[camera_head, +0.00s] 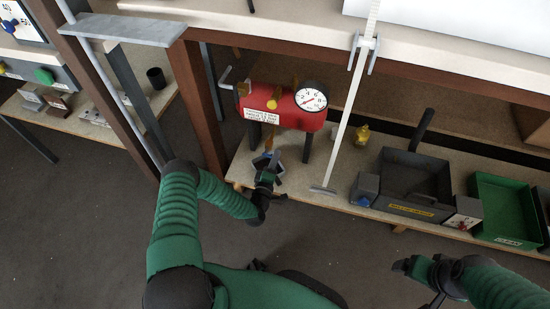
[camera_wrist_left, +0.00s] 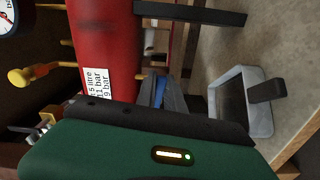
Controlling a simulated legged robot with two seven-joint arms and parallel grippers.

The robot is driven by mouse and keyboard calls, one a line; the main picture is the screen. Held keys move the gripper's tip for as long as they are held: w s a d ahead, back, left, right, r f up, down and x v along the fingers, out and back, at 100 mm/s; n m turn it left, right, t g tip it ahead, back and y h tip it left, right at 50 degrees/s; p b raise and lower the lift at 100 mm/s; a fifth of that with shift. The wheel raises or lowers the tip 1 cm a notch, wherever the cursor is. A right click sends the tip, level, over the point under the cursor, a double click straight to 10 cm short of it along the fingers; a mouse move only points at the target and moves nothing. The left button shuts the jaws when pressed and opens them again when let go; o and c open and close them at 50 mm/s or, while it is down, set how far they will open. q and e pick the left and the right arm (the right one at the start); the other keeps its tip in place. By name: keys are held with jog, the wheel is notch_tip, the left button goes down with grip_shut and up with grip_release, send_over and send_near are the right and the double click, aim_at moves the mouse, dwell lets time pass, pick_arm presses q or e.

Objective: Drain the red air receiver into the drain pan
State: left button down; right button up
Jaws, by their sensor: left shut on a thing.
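The red air receiver (camera_head: 285,106) stands on legs on the low bench, with a round white dial gauge (camera_head: 311,97) on its right end and brass fittings on top. A brass drain cock (camera_head: 268,144) hangs under it. My left gripper (camera_head: 271,164) reaches up beneath the receiver and is shut, it seems on this cock; the contact is largely hidden. In the left wrist view, the receiver (camera_wrist_left: 105,45) is close above my gripper. The grey drain pan (camera_wrist_left: 267,118) with a dark tab lies on the bench near its edge. My right gripper (camera_head: 408,266) is at lower right, its jaws unclear.
A slanted white bar (camera_head: 347,115) stands right of the receiver. A brown post (camera_head: 202,110) rises at left. The upper shelf overhangs behind.

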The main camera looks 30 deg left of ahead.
pick_arm(q)
jog(key=shift+s+a+n, duration=0.1)
jog(key=shift+a+n, duration=0.1)
jog(key=shift+n, duration=0.4)
jog(key=c, duration=1.4)
grip_release()
jog(key=shift+c, duration=0.2)
jog(key=shift+d+r, duration=0.1)
jog(key=shift+r, duration=0.05)
jog(key=p+v, duration=0.7)
jog(key=v, duration=0.9)
jog(key=shift+s, duration=0.35)
